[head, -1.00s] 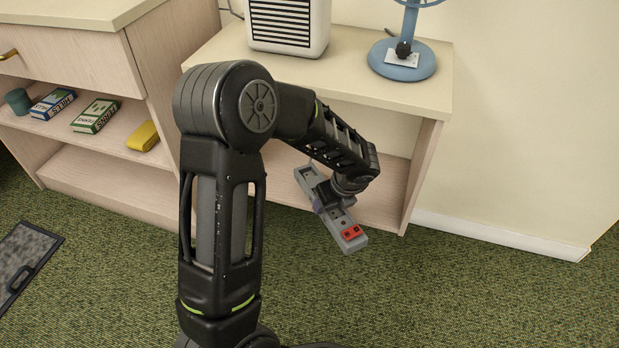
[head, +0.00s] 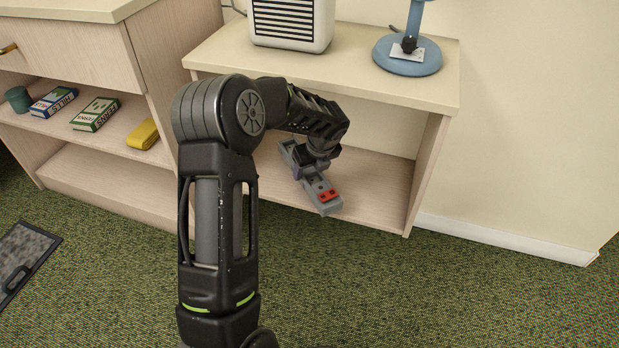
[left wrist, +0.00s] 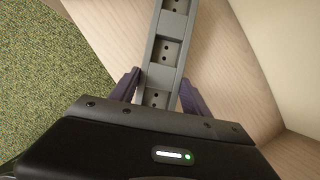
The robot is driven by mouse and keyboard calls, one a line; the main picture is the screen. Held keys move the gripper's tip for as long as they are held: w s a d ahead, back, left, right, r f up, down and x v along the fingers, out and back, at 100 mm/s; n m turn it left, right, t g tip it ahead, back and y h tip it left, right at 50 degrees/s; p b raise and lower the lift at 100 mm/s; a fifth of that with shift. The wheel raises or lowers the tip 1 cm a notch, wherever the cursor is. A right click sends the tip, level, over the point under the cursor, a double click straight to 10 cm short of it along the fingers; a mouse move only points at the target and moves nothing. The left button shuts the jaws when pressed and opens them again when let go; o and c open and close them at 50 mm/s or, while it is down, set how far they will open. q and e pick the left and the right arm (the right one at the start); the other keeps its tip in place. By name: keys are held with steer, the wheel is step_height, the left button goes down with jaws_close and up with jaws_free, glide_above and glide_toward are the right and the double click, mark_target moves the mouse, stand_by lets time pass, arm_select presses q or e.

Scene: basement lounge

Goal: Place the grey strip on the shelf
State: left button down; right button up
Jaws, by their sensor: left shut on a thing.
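The grey strip (head: 323,198) is a long power strip with several sockets and a red switch part at its near end. My left gripper (head: 306,171) is shut on it near its middle. In the head view the strip is tilted, in front of and above the lower shelf (head: 376,187) of the light wood table. In the left wrist view the strip (left wrist: 164,52) runs between the two purple fingers of the gripper (left wrist: 157,92), with wood boards behind it. I cannot tell whether it touches the shelf. My right gripper is not in view.
The table top (head: 232,57) carries a white heater (head: 291,22) and a blue fan (head: 407,56). A cabinet at left holds a yellow item (head: 143,134), two boxes and a green cup (head: 18,99). A dark grey mat (head: 28,262) lies on the green carpet, which is otherwise clear.

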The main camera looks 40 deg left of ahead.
mark_target(310, 176)
arm_select(q)
step_height(310, 176, down, 3)
steer(key=shift+f+b, duration=0.1)
steer(key=shift+b, duration=0.8)
steer(key=c, duration=0.5)
jaws_free()
